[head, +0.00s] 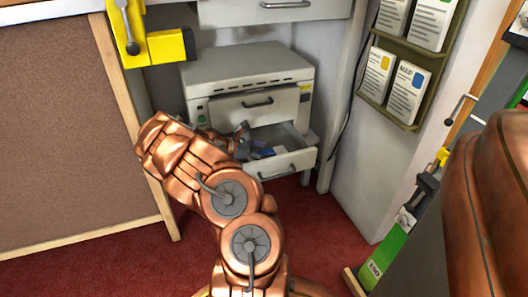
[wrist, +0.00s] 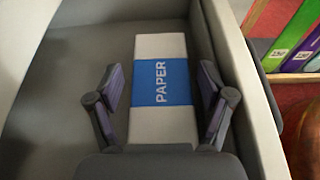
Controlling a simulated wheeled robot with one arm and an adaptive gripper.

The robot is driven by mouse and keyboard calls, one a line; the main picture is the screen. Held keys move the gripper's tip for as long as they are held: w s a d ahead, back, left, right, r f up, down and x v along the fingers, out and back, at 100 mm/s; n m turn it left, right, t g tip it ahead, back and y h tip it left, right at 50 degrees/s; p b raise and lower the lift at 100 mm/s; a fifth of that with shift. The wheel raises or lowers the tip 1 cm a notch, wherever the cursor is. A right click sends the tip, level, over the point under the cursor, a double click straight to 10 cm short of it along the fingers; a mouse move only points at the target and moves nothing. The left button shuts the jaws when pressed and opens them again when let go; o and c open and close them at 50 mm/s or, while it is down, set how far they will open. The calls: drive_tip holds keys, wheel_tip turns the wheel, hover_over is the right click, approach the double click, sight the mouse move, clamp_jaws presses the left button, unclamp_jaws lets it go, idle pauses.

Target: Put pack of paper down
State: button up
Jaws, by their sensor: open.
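The pack of paper (wrist: 147,122) is a white block with a blue band lettered PAPER. In the wrist view it lies on the grey floor of an open drawer (wrist: 40,100), close to the drawer's right wall. My gripper (wrist: 158,85) is open, with one finger on each side of the pack and a gap to each side. In the head view my gripper (head: 242,132) is at the open lower drawer (head: 290,163) of a grey cabinet, mostly hidden by my arm. A small blue and white patch shows inside that drawer.
The cabinet's upper drawer (head: 255,104) is shut above the open one. A yellow clamp-like object (head: 165,47) stands at upper left, beside a brown panel (head: 60,130). Wall racks with leaflets (head: 393,85) are at right. Red carpet (head: 320,235) is clear in front.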

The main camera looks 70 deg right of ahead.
sight(249, 159)
drive_tip(key=shift+r, duration=0.2)
drive_tip(key=p+v, duration=0.1)
drive_tip(key=v, duration=0.2)
drive_tip(key=r+p+v, duration=0.1)
drive_tip(key=p+v, duration=0.1)
drive_tip(key=v, duration=0.1)
drive_tip(key=shift+r, duration=0.1)
drive_tip(key=shift+w+a+r+p, duration=0.15)
drive_tip(key=shift+w+a+p, duration=0.25)
drive_tip(key=shift+w+a, duration=0.1)
